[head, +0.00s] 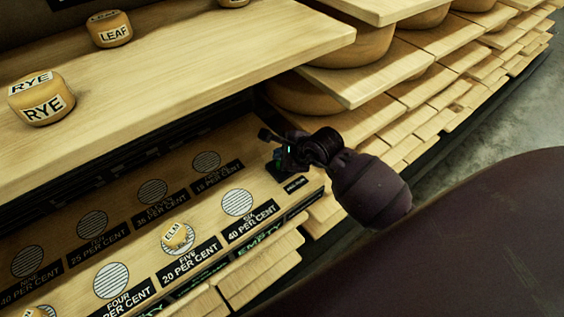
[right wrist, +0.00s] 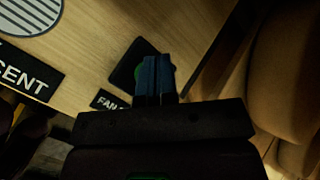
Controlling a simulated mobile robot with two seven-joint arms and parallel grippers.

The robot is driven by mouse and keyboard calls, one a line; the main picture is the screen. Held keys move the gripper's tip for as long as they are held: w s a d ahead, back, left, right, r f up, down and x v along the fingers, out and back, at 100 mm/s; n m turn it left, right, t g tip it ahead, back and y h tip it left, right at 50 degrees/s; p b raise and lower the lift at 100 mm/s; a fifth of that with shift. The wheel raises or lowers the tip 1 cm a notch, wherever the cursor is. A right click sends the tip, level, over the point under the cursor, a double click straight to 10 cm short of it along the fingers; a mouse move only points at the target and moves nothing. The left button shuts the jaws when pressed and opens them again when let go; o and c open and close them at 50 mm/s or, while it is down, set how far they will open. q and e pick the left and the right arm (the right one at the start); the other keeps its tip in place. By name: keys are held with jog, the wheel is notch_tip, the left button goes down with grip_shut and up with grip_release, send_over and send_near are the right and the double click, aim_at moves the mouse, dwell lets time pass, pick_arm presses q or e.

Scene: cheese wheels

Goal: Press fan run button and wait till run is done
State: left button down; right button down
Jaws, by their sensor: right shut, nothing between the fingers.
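The fan run button's dark base (right wrist: 124,77) lies on the wooden board in the right wrist view, with a bit of green showing beside my fingers. Its label (right wrist: 106,101) reads "FAN" and the rest is hidden. My right gripper (right wrist: 155,68) is shut and empty, its fingertips over the button; I cannot tell whether they touch it. In the head view the right gripper (head: 284,160) is at the right end of the board, above the dark base (head: 287,180). My left gripper is not in view.
The board (head: 130,235) has several striped round vents with percent labels. A small cheese marked ELM (head: 174,236) sits on the FIVE vent. Cheeses marked RYE (head: 42,98) and LEAF (head: 109,29) stand on the upper shelf (head: 190,85). Shelves of large wheels (head: 352,46) stand behind.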

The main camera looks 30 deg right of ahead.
jog(key=shift+f, duration=0.15)
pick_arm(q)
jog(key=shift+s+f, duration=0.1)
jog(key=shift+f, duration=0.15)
pick_arm(e)
jog(key=shift+f, duration=0.3)
